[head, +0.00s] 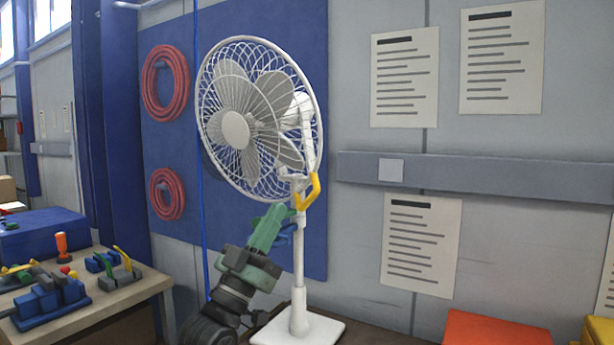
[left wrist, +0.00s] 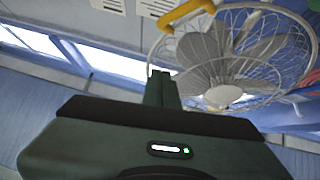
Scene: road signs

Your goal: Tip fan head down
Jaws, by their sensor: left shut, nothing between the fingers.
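A white pedestal fan stands upright on a square base (head: 298,329). Its round caged head (head: 236,130) faces forward and left and sits upright on the pole. A yellow handle (head: 314,192) sticks out low behind the head, near the top of the pole. My left gripper (head: 288,211) is shut and empty, just below the cage and beside the pole, close under the handle. In the left wrist view the shut fingers (left wrist: 162,88) point toward the fan head (left wrist: 232,55), with the yellow handle (left wrist: 188,13) beyond them. Contact with the fan cannot be told. My right gripper is not seen.
A blue panel with red hose coils (head: 166,84) is behind the fan. A workbench (head: 120,300) with coloured tools stands at the left. An orange box (head: 495,329) is at the lower right. The wall right of the fan carries papers and a grey rail (head: 470,177).

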